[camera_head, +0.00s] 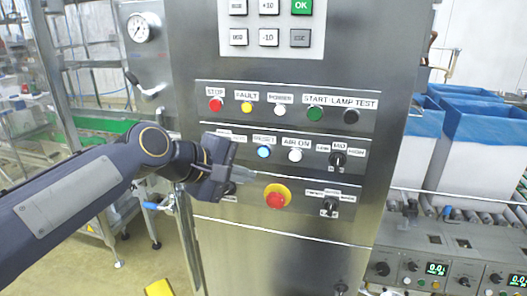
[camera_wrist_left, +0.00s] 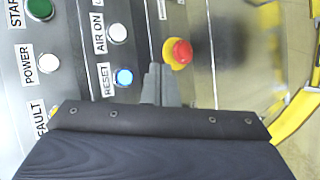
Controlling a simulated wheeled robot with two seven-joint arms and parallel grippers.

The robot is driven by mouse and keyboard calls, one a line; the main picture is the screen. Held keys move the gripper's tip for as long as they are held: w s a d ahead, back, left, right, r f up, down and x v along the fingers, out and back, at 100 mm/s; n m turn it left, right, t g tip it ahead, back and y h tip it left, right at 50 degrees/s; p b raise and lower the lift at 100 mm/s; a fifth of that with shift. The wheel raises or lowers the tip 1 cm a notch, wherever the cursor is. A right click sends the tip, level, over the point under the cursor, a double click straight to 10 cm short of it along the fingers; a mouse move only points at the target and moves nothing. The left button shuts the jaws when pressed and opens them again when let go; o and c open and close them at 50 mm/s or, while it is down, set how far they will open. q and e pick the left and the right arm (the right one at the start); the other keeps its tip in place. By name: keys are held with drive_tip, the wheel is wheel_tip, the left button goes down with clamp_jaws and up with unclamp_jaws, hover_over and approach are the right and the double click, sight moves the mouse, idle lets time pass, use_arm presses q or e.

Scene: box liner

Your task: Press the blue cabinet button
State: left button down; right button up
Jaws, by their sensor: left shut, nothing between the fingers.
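The blue button (camera_head: 264,152) is a small round button under a RESET label in the middle row of the steel cabinet (camera_head: 300,258). It also shows in the left wrist view (camera_wrist_left: 124,77), left of my fingertips. My left gripper (camera_head: 254,174) reaches in from the left, shut and empty. In the head view its tips are just below and left of the blue button. In the left wrist view the shut fingers (camera_wrist_left: 160,72) lie between the blue button and the red emergency stop (camera_wrist_left: 180,52). I see no contact with the button. My right gripper is not in view.
The white AIR ON button (camera_head: 295,155) is close right of the blue one. The red emergency stop on its yellow ring (camera_head: 277,197) sits below. Red, yellow, white, green and black controls line the upper row. Blue-lined boxes (camera_head: 484,120) stand on the right.

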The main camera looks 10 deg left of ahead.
sight(254, 158)
use_arm(q)
drive_tip(key=shift+w+d+p, duration=0.1)
drive_tip(key=shift+w+p, duration=1.25)
drive_tip(key=shift+w, duration=2.45)
drive_tip(key=shift+w+p, duration=0.3)
drive_tip(key=shift+w, duration=0.1)
drive_tip(key=shift+w, duration=0.4)
drive_tip(key=shift+s, duration=0.8)
